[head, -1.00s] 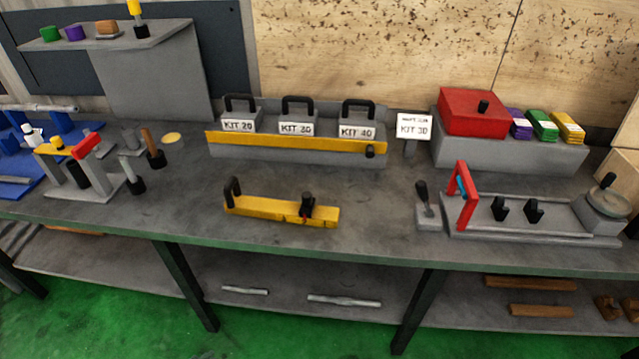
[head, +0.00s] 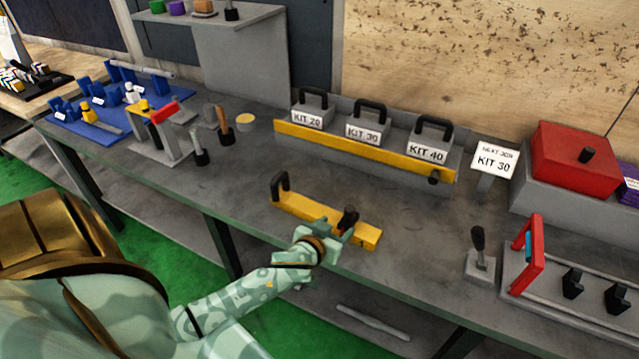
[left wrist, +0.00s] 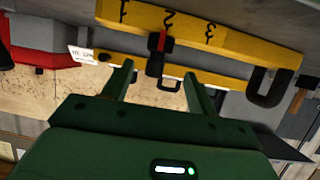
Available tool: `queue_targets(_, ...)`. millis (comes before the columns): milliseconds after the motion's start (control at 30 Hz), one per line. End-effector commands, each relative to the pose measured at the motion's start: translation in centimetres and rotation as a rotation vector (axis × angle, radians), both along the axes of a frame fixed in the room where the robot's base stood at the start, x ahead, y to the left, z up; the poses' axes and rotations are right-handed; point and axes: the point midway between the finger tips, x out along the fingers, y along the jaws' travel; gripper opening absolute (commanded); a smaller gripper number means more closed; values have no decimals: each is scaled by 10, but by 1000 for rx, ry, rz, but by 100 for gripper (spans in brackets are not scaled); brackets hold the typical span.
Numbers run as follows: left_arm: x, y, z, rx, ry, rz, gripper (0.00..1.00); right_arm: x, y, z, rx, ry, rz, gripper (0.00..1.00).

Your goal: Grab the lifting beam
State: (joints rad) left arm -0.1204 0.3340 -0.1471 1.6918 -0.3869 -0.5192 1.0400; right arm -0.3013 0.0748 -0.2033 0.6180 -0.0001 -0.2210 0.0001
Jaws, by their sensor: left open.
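The lifting beam appears to be the yellow bar (head: 305,207) lying near the front edge of the bench. It has a black handle (head: 280,186) at its left end and a black knob (head: 349,217) towards its right end. In the left wrist view, seen upside down, the beam (left wrist: 225,32) carries number marks, and the knob (left wrist: 155,58) shows a red part. My left gripper (head: 337,232) is at the beam's right part, close to the knob. In the left wrist view my left gripper's fingers (left wrist: 157,76) are apart, with the knob lined up between them. Contact cannot be told. My right gripper is out of view.
Behind the beam stands a grey rack with a yellow front rail (head: 360,151) and handled kit boxes (head: 368,132). A KIT 30 sign (head: 494,160) and a red box (head: 572,160) stand to the right. A small black lever (head: 479,246) and a red-handled fixture (head: 527,255) are at front right.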

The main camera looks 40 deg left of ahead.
Motion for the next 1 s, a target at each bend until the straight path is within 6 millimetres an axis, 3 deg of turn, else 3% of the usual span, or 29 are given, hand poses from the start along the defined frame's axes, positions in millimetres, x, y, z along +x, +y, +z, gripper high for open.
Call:
queue_targets(500, 57, 4, -35, 3, 2, 0, 58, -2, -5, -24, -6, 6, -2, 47)
queue_targets(800, 63, 5, -36, 1, 1, 0, 58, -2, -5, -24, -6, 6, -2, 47)
queue_targets(867, 63, 5, -36, 1, 1, 0, 44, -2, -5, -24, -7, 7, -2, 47)
queue_targets(1000, 63, 5, -36, 1, 1, 0, 5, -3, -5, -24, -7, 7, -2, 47)
